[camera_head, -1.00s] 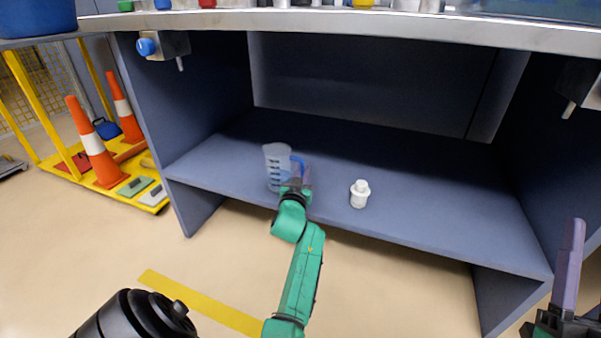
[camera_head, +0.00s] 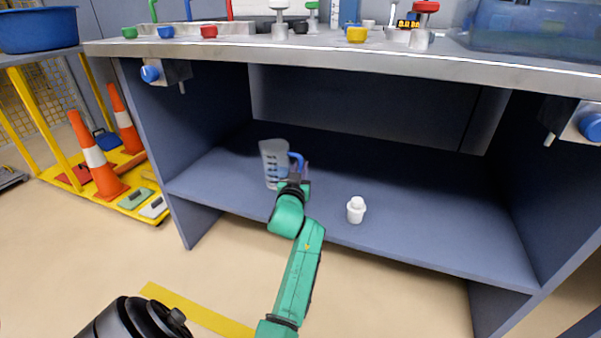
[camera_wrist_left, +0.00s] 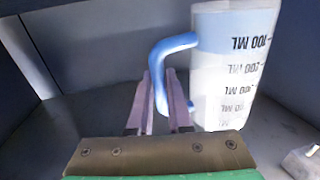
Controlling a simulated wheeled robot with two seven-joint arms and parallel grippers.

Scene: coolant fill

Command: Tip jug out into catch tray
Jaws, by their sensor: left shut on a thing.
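The clear measuring jug (camera_head: 273,164) with a blue handle (camera_head: 297,160) is on the left part of the lower shelf of the bench, close to upright. I cannot tell whether its base touches the shelf. My left gripper (camera_head: 293,180) is shut on the handle, on the jug's right side. In the left wrist view the fingers (camera_wrist_left: 160,103) are at the blue handle (camera_wrist_left: 172,45), beside the marked jug wall (camera_wrist_left: 232,70). How much liquid the jug holds is unclear. I cannot make out a catch tray for certain. My right gripper is out of view.
A small white bottle (camera_head: 356,210) stands on the shelf right of the jug. The bench top (camera_head: 330,58) overhangs the shelf and carries several coloured items and a translucent tub (camera_head: 530,25). A blue bin (camera_head: 38,30) and cones (camera_head: 97,160) are at the left.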

